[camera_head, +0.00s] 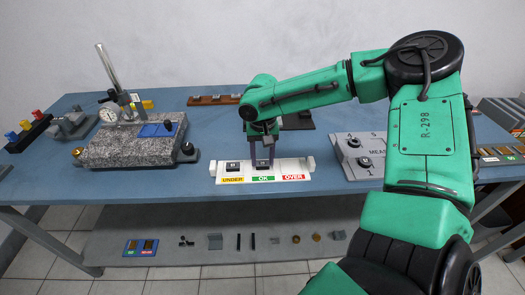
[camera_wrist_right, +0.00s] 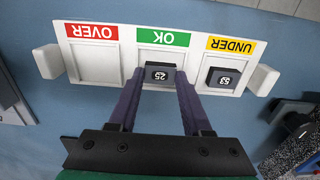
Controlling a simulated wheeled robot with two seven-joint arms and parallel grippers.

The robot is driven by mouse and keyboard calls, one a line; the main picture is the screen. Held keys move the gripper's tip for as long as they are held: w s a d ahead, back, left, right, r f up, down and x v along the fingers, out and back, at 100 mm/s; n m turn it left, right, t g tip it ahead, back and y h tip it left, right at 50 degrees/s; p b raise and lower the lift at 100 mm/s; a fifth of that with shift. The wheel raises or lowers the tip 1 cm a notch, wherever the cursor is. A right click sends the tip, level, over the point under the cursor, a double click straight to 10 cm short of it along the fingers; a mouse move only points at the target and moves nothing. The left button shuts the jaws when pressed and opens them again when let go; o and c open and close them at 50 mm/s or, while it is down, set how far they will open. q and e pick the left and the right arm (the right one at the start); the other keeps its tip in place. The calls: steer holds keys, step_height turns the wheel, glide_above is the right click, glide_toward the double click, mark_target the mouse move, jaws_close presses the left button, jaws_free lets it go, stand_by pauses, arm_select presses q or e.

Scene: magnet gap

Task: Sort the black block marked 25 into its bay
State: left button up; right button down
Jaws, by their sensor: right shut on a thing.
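The black block marked 25 (camera_wrist_right: 160,76) is between the fingertips of my right gripper (camera_wrist_right: 159,82), which is shut on it. In the right wrist view it is over or in the OK bay; I cannot tell whether it touches the bay floor. The white sorting tray (camera_wrist_right: 127,55) has three bays labelled UNDER, OK and OVER. In the head view my right gripper (camera_head: 262,158) points down at the tray's middle bay, and the block is hard to make out there. My left gripper is not in view.
A black block marked 53 (camera_wrist_right: 224,78) sits in the UNDER bay; the OVER bay (camera_wrist_right: 95,66) is empty. A granite plate (camera_head: 125,150) with a dial gauge (camera_head: 108,115) stands left. A grey measuring panel (camera_head: 352,150) stands right of the tray.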

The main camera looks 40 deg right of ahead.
steer(key=shift+f, duration=0.2)
stand_by(0.6)
steer(key=shift+c, duration=1.3)
jaws_free()
steer(key=c, duration=0.5)
step_height(320, 180, up, 5)
steer(key=p, duration=0.4)
steer(key=shift+f, duration=0.15)
